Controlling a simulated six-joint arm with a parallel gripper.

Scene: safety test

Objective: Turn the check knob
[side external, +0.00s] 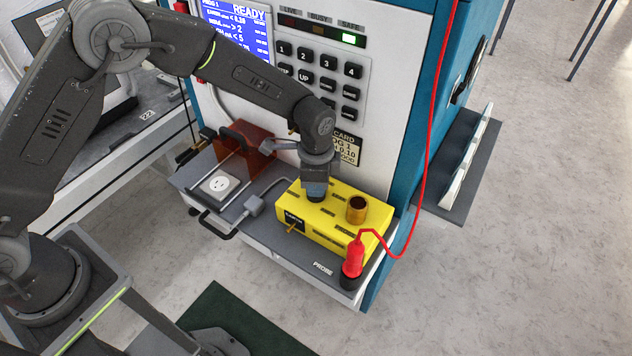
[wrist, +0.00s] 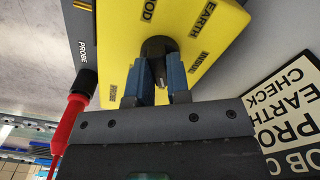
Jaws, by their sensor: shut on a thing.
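The yellow box (side external: 335,222) sits on the grey shelf of the test machine, and it fills the upper middle of the wrist view (wrist: 130,70). My gripper (side external: 315,196) points down onto the top of the box. In the wrist view its two blue fingers (wrist: 159,68) are shut on a dark round knob (wrist: 157,46) on the box's labelled face. The side view hides the knob behind the fingers. I cannot make out the knob's pointer or its setting.
A brown cylinder (side external: 357,209) stands on the box. The red probe (side external: 353,257) is upright in a black holder, its red cable rising at right. A grey plug (side external: 254,206) lies beside the socket (side external: 219,185) and orange cover (side external: 246,147). The screen (side external: 236,28) reads READY; SAFE (side external: 348,39) glows green.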

